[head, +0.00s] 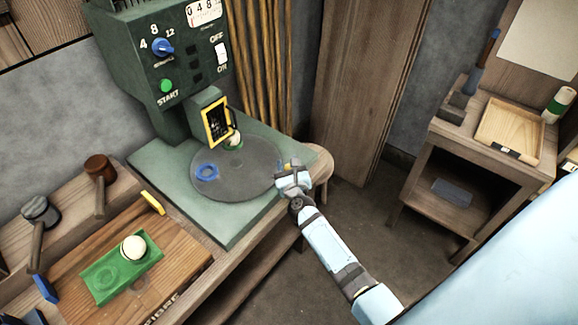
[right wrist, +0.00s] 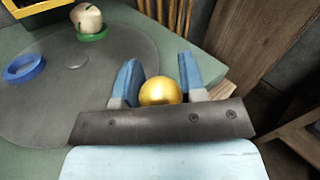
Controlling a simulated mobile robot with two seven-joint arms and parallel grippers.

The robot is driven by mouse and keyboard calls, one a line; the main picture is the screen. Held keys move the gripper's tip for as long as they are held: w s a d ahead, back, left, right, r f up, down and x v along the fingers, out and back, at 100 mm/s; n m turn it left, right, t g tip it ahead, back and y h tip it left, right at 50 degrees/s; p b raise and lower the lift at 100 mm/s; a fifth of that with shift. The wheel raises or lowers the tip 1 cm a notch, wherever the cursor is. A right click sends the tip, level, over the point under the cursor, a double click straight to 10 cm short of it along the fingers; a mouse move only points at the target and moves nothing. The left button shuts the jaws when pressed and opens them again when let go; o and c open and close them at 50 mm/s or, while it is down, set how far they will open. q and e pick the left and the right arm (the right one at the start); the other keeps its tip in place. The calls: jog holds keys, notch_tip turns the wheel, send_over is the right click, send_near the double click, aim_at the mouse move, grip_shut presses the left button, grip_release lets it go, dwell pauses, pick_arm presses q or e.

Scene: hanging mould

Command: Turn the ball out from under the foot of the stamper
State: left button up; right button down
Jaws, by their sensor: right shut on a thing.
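The green stamper (head: 165,75) stands at the back, its yellow-framed foot (head: 215,122) over a round dark turntable (head: 215,180). A cream ball (head: 236,140) sits in a green ring by the foot, towards the turntable's back. The ball also shows in the right wrist view (right wrist: 86,17), with the green ring (right wrist: 92,34) under it. A blue ring (head: 207,172) lies empty on the turntable. My right gripper (head: 288,168) is at the turntable's right edge, shut on a golden knob (right wrist: 160,91). What the knob is fixed to is hidden. My left gripper is out of view.
A green tray (head: 98,284) with a white ball (head: 133,247) lies on the wooden bench at the left. A side table (head: 430,150) with a wooden tray is at the right. Floor is clear between.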

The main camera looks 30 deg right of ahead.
jog(key=shift+s+a+h, duration=0.1)
jog(key=shift+a+h, duration=0.05)
jog(key=shift+h, duration=0.15)
dwell(0.4)
jog(key=c, duration=0.7)
grip_release()
jog(key=v, duration=0.7)
jog(key=shift+s, duration=0.2)
